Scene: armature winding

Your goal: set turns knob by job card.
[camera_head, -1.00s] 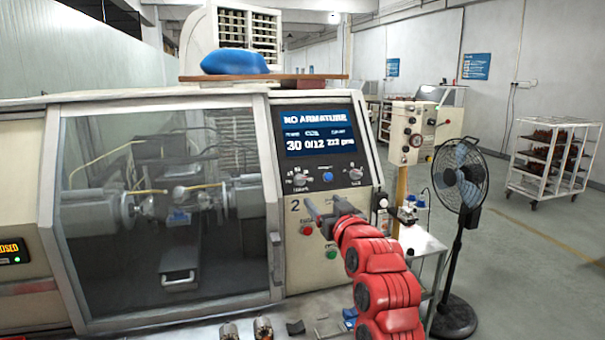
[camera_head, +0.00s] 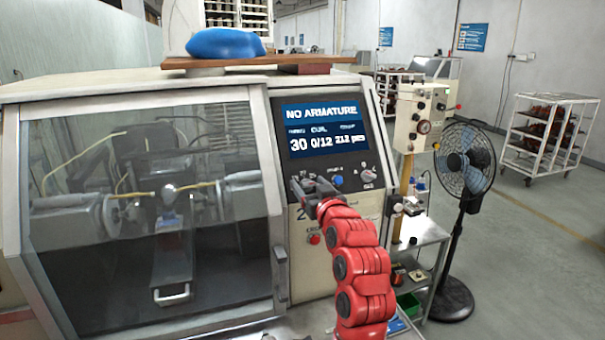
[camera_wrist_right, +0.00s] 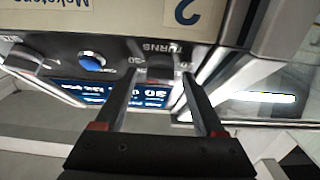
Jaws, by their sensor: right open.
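The winding machine's control panel (camera_head: 352,215) faces me. Its screen (camera_head: 325,128) reads "NO ARMATURE", with 30 and 0/12 below. The knob's pointer is not readable. I cannot make out a job card. My left gripper is out of view.
A blue button (camera_head: 338,180) and another knob (camera_head: 368,176) sit to the right on the panel. A red button (camera_head: 314,239) is below my gripper. A small cart (camera_head: 425,236) and a black fan (camera_head: 466,165) stand to the right.

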